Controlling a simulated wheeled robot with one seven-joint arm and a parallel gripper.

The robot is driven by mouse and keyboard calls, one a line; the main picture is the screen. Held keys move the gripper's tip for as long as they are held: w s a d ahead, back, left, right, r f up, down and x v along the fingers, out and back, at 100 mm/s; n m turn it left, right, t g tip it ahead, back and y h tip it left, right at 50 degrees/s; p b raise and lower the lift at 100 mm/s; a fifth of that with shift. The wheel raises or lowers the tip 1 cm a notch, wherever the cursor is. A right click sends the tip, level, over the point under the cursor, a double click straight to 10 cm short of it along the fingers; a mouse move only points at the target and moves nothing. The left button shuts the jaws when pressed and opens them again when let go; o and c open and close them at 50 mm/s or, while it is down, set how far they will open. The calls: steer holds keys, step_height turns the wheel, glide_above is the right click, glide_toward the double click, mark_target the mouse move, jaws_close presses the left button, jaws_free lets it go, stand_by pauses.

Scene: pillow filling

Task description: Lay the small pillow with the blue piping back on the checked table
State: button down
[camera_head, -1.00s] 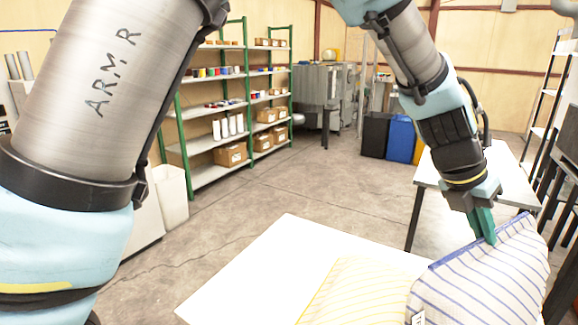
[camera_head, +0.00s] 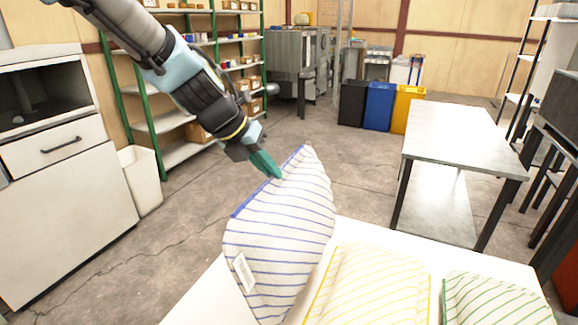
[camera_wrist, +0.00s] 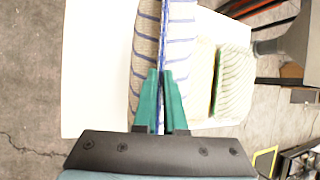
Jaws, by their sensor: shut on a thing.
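The pillow with blue piping (camera_head: 283,225) is white with blue stripes and a white tag. It hangs tilted from my gripper (camera_head: 274,175), whose green fingers are shut on its piped upper edge. In the wrist view the pillow (camera_wrist: 146,60) runs between the two fingertips (camera_wrist: 160,73), its blue seam along the middle. Its lower part overlaps the plain white table (camera_head: 203,300) in the head view; I cannot tell whether it touches. No checked table shows.
A yellow-striped pillow (camera_head: 372,285) and a green-striped pillow (camera_head: 495,300) lie on the white table, right of the held one. Another white table (camera_head: 460,140) stands behind at right. A drawer cabinet (camera_head: 65,180) and a white bin (camera_head: 141,180) stand at left.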

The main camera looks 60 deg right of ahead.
steer(key=w+f+n+g+b, duration=0.2)
steer(key=w+f+g+b, duration=0.4)
steer(key=w+f+b, duration=0.6)
steer(key=w+f+g+b, duration=0.2)
steer(key=f, duration=0.4)
steer(key=w+f+n+g+h+b, duration=0.1)
steer(key=w+f+g+b, duration=0.1)
steer(key=f, duration=0.4)
steer(key=w+f+n+g+h+b, duration=0.1)
steer(key=w+f+b, duration=0.1)
steer(key=f, duration=0.4)
steer(key=shift+w+f+g, duration=0.3)
steer(key=shift+w+g, duration=0.1)
steer(key=shift+w, duration=0.15)
steer(key=shift+w+f+n+h+b, duration=0.15)
steer(key=shift+f+n+h+b, duration=0.15)
steer(key=shift+f+b, duration=0.55)
steer(key=shift+r, duration=0.2)
steer(key=shift+c, duration=0.8)
jaws_free()
steer(key=shift+f, duration=0.1)
steer(key=b+v, duration=0.3)
steer(key=v, duration=0.6)
